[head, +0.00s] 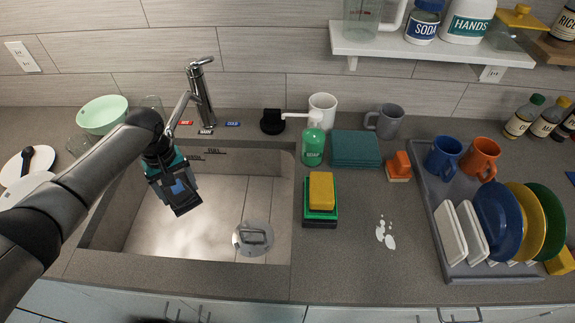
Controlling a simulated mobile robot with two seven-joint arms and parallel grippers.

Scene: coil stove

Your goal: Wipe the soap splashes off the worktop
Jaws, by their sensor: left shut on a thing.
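White soap splashes (385,234) lie on the grey worktop (350,270), right of the sink and left of the dish rack. My left gripper (182,198) is over the left part of the sink, just below the tap's spout. It is shut on a small blue thing (179,187), mostly hidden by the fingers; I cannot tell what it is. A yellow sponge (321,188) rests on a green and dark block (321,214) beside the sink. A folded teal cloth (356,149) lies behind the splashes. My right gripper is not in view.
The sink (270,240) holds a round metal strainer or lid (253,238). The tap (201,95) stands behind it. A green soap bottle (313,145), mugs (385,121) and a grey dish rack (445,225) with plates surround the splashes. Worktop in front of them is clear.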

